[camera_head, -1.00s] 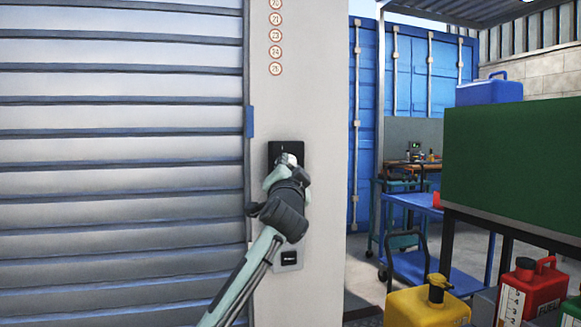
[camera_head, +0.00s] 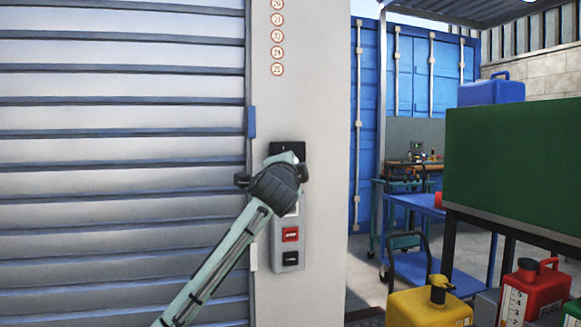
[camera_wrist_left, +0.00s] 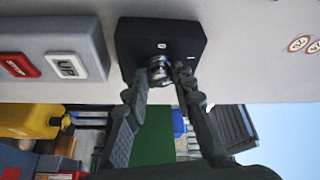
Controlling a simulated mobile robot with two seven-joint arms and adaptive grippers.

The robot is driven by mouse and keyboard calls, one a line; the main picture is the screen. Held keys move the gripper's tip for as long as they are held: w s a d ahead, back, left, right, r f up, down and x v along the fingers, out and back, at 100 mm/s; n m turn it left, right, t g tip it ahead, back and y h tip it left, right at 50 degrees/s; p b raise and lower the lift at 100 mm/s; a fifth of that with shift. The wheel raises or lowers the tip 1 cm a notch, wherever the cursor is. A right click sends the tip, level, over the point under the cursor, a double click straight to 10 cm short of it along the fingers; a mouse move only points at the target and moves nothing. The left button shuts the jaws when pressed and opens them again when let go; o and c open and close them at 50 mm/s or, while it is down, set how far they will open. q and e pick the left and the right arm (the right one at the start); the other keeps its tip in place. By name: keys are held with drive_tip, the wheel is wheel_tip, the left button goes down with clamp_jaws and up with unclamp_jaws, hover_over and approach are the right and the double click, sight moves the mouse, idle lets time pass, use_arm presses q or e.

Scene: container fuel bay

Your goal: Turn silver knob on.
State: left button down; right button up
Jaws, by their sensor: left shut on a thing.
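The silver knob (camera_wrist_left: 158,66) sits on a black switch box (camera_wrist_left: 185,42) in the left wrist view. The box also shows in the head view (camera_head: 289,147), high on the grey post. My left gripper (camera_wrist_left: 164,76) is shut on the knob, with its fingertips at the knob's sides. In the head view my left wrist covers the lower part of the box and hides the knob. A small light mark shows on the box beside the knob; I cannot tell which position the knob points to. My right gripper is in neither view.
Beside the black box is a grey button panel (camera_head: 288,262) with a red button (camera_head: 290,234). A slatted shutter (camera_head: 120,150) is at the left. At the right stand a green board (camera_head: 510,165), a yellow can (camera_head: 428,305) and a red fuel can (camera_head: 535,290).

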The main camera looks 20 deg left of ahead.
use_arm(q)
drive_tip(key=c, duration=1.3)
unclamp_jaws()
drive_tip(key=shift+o, duration=0.2)
drive_tip(key=v, duration=1.2)
drive_tip(key=shift+f, duration=0.1)
